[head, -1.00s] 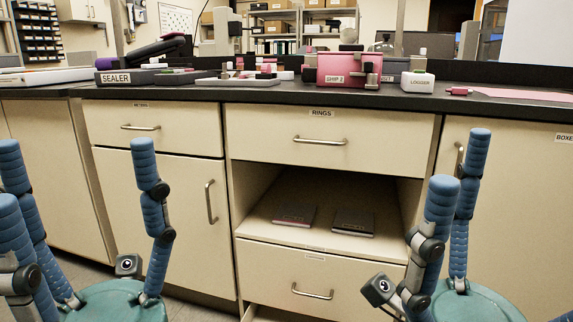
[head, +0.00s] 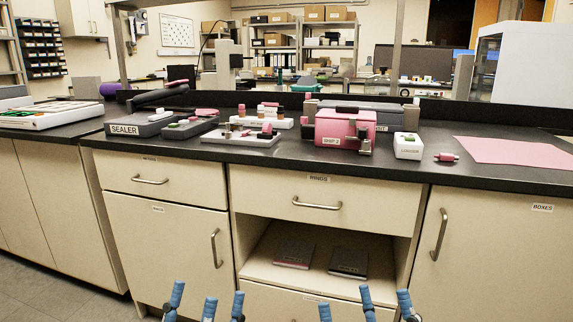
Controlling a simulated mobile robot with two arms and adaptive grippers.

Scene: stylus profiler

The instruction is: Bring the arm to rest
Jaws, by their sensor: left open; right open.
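My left gripper (head: 207,300) shows at the bottom edge as spread blue fingertips, open and empty, in front of the cabinet. My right gripper (head: 365,302) is likewise open and empty, to its right. Both are below the counter top and apart from everything on it; their palms and my arms are out of frame. On the counter, a dark unit labelled SEALER (head: 140,123) has a dark arm (head: 160,96) tilted up over its base. A pink box labelled SHIP 2 (head: 345,129) stands right of the middle. Which arm the task means, I cannot tell.
The black counter (head: 420,173) also holds a white tray (head: 240,139) of small parts, a white logger (head: 408,146), a small pink item (head: 446,157) and a pink sheet (head: 510,151). Below are drawers and an open shelf with two dark booklets (head: 348,262).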

